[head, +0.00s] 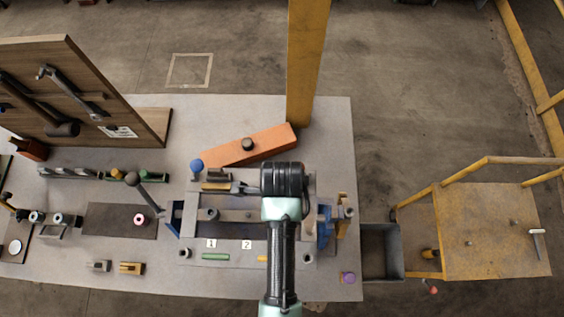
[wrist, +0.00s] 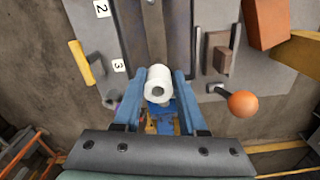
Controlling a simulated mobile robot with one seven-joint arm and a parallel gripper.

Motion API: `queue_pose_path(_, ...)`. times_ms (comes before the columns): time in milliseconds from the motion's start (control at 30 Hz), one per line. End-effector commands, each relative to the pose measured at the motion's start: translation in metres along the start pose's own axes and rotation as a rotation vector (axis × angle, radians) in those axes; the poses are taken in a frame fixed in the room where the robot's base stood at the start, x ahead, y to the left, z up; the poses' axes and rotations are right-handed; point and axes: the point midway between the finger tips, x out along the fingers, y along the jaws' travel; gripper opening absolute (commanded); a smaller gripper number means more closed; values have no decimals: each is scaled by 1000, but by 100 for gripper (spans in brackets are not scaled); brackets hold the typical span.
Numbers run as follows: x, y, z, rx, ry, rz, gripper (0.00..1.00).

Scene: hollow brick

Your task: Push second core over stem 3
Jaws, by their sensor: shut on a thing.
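In the wrist view my gripper (wrist: 157,84) has two blue fingers, shut on a white cylindrical core (wrist: 160,74) with a dark hole in its near end. The core sits between the fingertips, over the grey fixture beside the label 3 (wrist: 118,66). Stem 3 cannot be made out; I cannot tell whether the core touches it. In the head view my arm covers the fingertips, the core and label 3. The fixture (head: 188,252) shows there with labels 1 (head: 211,244) and 2 (head: 247,245).
An orange ball knob (wrist: 242,103) stands right of the fingers in the wrist view. An orange brick (head: 265,143) and a yellow post (head: 306,70) are behind the fixture. A lever with a dark knob (head: 132,179) is left. A grey bin (head: 382,270) hangs right of the table.

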Motion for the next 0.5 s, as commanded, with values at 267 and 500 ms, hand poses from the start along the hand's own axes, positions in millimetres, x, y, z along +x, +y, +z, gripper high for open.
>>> queue_pose_path(267, 13, 0, 0, 0, 0, 0, 0)
queue_pose_path(500, 15, 0, 0, 0, 0, 0, 0)
